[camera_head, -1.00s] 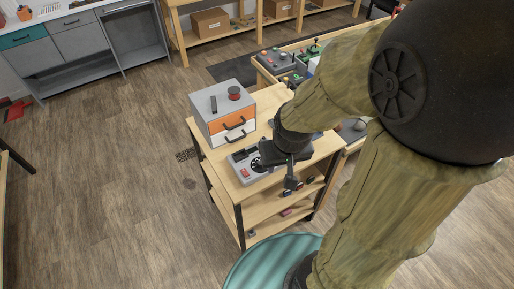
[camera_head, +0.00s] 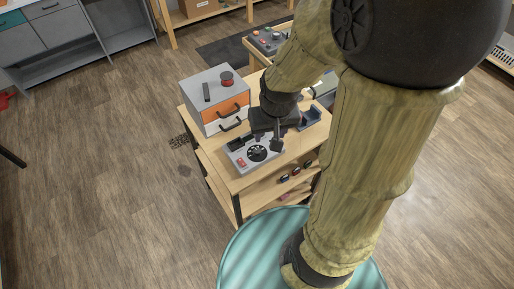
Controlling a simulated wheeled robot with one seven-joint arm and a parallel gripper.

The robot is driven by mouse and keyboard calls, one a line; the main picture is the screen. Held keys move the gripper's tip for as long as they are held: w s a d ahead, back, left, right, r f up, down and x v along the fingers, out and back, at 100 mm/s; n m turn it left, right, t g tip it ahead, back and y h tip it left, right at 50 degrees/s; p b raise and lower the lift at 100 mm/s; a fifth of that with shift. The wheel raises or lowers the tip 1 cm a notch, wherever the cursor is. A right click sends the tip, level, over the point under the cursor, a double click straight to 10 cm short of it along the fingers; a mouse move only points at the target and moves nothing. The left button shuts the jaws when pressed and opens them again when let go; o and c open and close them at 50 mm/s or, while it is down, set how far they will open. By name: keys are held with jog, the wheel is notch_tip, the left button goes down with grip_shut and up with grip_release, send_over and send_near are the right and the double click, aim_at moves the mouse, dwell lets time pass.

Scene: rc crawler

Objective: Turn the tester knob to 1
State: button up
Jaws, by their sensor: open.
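The tester (camera_head: 233,158) is a flat grey box on top of the wooden cart, with a red button and a dark slot. Its round black knob (camera_head: 257,154) has pale markings around it, too small to read, so I cannot tell its setting. My gripper (camera_head: 277,145) is open, just right of the knob and above the tester's right end. It hides part of that end. I cannot tell whether a finger touches the tester.
A grey drawer box (camera_head: 212,96) with orange and white fronts stands behind the tester on the cart (camera_head: 243,182). A dark blue holder (camera_head: 311,117) is at the right. Small items sit on the lower shelf. A teal round surface (camera_head: 240,250) is in front.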

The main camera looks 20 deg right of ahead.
aim_at(257, 150)
jog(key=w+f+m+g, duration=0.1)
jog(key=w+f, duration=0.3)
jog(key=w, duration=0.2)
jog(key=w+f+m+g+b, duration=0.1)
jog(key=w+f, duration=0.3)
jog(key=w, duration=0.2)
jog(key=shift+w+m, duration=0.3)
jog(key=shift+m, duration=0.1)
jog(key=shift+f, duration=0.1)
notch_tip(257, 150, down, 17)
jog(key=p, duration=0.4)
jog(key=shift+f, duration=0.2)
jog(key=shift+c, duration=0.5)
jog(key=c, duration=0.9)
